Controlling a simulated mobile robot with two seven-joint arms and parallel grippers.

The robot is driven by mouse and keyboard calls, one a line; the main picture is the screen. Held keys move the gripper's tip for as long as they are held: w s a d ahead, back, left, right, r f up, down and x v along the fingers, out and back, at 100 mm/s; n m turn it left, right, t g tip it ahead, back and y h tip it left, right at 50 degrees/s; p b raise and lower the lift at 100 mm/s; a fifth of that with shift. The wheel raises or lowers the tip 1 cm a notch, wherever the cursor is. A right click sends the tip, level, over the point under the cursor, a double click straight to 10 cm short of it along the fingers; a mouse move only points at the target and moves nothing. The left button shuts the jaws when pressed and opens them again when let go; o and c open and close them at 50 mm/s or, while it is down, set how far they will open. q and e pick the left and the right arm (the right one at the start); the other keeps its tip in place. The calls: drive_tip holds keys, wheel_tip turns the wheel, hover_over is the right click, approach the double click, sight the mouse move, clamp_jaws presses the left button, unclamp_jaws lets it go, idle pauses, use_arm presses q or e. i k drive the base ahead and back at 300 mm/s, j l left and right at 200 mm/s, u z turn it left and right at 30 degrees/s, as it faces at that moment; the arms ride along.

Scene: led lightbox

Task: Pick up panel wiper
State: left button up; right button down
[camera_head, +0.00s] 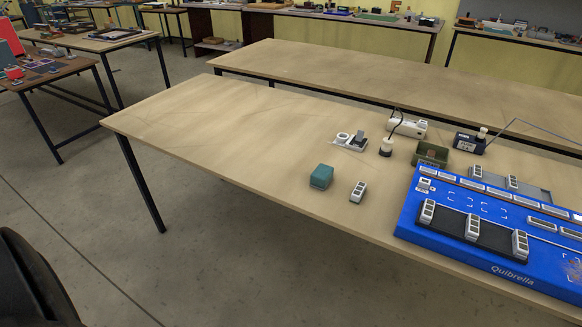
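A small teal block (321,177), which looks like the panel wiper, lies on the wooden table near its front edge. It stands apart from the things around it. A small white module with dark windows (358,192) lies just to its right. Neither of my grippers shows in the head view, so I cannot see their state.
A blue panel (412,216) marked Quibrella, bearing several white modules, fills the table's right end. The table's left half is clear.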

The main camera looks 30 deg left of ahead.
sight(321, 178)
drive_tip(key=i+j+u, duration=0.4)
drive_tip(key=i, duration=0.35)
drive_tip(key=i+j+u, duration=0.2)
drive_tip(key=i+z, duration=0.15)
drive_tip(key=z, duration=1.9)
drive_tip(key=j+u, duration=0.1)
drive_tip(key=u, duration=0.3)
drive_tip(key=k+j+u, duration=0.15)
drive_tip(key=u, duration=0.2)
drive_tip(key=j+u, duration=0.1)
drive_tip(key=u, duration=0.3)
drive_tip(key=j+u, duration=0.15)
drive_tip(key=u, duration=0.2)
drive_tip(key=k, duration=0.05)
